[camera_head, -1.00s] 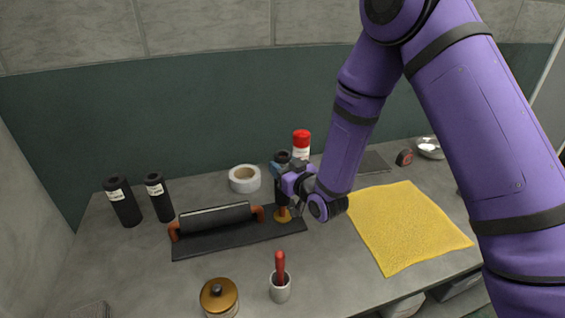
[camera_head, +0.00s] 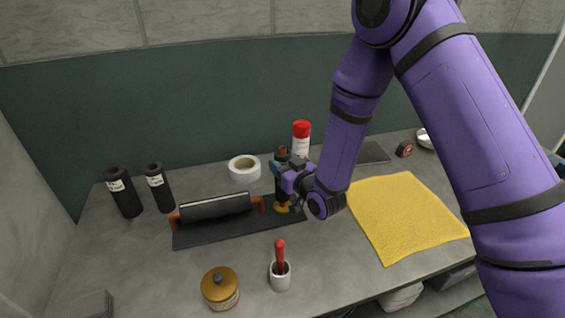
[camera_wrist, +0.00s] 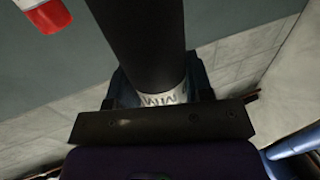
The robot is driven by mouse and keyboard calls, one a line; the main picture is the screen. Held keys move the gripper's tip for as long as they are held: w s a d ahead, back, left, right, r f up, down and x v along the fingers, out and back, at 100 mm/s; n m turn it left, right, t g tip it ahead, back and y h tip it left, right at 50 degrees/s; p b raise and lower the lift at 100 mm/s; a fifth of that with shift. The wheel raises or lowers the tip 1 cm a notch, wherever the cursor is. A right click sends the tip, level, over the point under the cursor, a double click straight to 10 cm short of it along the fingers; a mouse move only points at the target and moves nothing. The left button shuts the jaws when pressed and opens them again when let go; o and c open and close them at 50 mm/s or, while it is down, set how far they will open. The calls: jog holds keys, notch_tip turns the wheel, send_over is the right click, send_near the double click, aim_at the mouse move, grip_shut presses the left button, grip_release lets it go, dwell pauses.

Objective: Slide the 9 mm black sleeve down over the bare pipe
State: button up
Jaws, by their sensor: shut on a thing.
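My gripper (camera_head: 284,171) is shut on a black sleeve (camera_head: 280,191), which stands upright around the bare pipe. The copper end of the pipe (camera_head: 283,150) shows above the sleeve and my fingers. The sleeve's lower end is close to the yellow base (camera_head: 282,208) of the pipe; my gripper partly hides this, and I cannot tell if they touch. In the wrist view the black sleeve (camera_wrist: 140,40) with its white label (camera_wrist: 163,98) lies between my fingers. The label's size is not readable.
Two more labelled black sleeves (camera_head: 123,193) (camera_head: 159,188) stand at the left. A covered horizontal pipe (camera_head: 215,205) lies on a black plate (camera_head: 235,231) beside the upright pipe. A red-capped can (camera_head: 301,140) and tape roll (camera_head: 244,167) stand behind. A yellow cloth (camera_head: 405,220) lies right.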

jog(key=shift+f, duration=1.55)
jog(key=o, duration=1)
jog(key=shift+s, duration=0.1)
